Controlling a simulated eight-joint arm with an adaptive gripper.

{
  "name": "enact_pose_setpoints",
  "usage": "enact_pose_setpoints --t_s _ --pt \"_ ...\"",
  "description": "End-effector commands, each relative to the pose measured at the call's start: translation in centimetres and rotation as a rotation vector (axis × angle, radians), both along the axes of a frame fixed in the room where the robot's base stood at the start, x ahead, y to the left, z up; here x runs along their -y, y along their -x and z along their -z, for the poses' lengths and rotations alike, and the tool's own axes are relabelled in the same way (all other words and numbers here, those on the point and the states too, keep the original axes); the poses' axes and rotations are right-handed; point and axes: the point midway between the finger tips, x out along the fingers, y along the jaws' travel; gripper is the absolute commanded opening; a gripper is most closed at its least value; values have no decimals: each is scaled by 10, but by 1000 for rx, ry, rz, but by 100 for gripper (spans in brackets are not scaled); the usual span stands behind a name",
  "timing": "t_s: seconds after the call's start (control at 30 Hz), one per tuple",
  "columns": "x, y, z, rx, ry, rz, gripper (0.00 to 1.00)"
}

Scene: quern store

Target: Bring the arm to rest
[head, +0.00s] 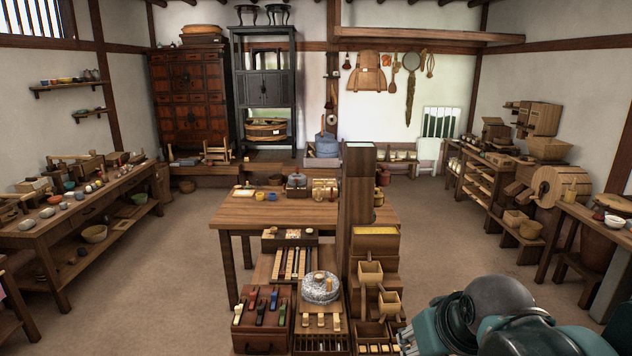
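My arm (500,318) shows at the bottom right corner in teal and grey. The arm's visible part is to the right of the stepped wooden display stand (375,243).
The stand carries a stone quern (320,287), small wooden hoppers and tool trays close to my arm. A wooden table (290,212) is behind it. Laden benches line the left wall (85,211) and right wall (596,217). Open floor (450,220) lies between.

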Motion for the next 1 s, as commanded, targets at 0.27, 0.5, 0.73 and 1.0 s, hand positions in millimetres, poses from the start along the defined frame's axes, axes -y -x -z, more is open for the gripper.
enact_pose_setpoints --t_s 0.27,0.5,0.73,1.0 --pt "6 38 23 33 -25 74 29" --pt "9 52 33 47 -35 106 29" --pt "9 53 33 48 -38 110 29" --pt "9 53 33 48 -37 109 29"
